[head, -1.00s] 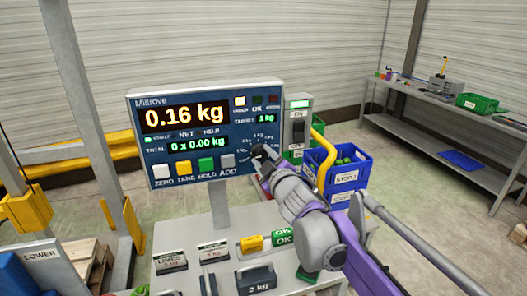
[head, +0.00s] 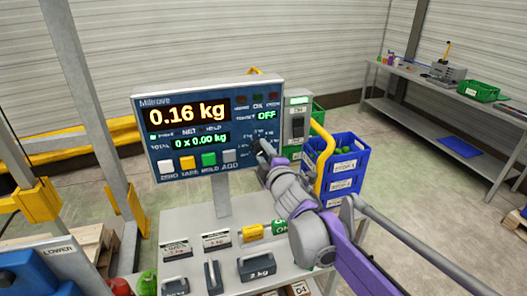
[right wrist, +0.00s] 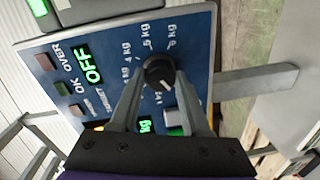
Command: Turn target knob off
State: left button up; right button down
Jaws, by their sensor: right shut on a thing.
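The scale's display panel (head: 208,128) is a blue board that reads 0.16 kg, with OFF in green in its target field (head: 266,115). The target field also reads OFF in the right wrist view (right wrist: 89,64). The target knob (right wrist: 159,71) is a round black dial with a white pointer mark, ringed by kg labels. My right gripper (right wrist: 160,78) is shut on the knob, one finger on each side. In the head view my right gripper (head: 264,149) covers the knob at the panel's right side. My left gripper is not in view.
White, yellow, green and grey buttons (head: 208,159) line the panel's lower edge. Weights and label cards stand on the grey table (head: 232,262) below. A switch box (head: 297,122) and stacked blue crates (head: 345,185) are just right of the panel. A workbench (head: 430,95) stands at the far right.

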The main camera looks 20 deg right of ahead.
jog(key=shift+c, duration=1.9)
grip_release()
jog(key=s+b, duration=0.1)
jog(key=s, duration=1)
jog(key=shift+d+r+b, duration=0.25)
jog(key=shift+r+b, duration=0.05)
jog(key=shift+r, duration=0.1)
jog(key=shift+w, duration=0.1)
jog(key=s+f+m+g+h, duration=0.1)
jog(key=s+f+m+g, duration=1)
jog(key=s+f, duration=1.3)
notch_tip(320, 180, down, 4)
jog(key=m, duration=0.4)
jog(key=shift+s+f+m+g, duration=0.2)
jog(key=shift+m+g, duration=0.1)
jog(key=shift+g, duration=0.1)
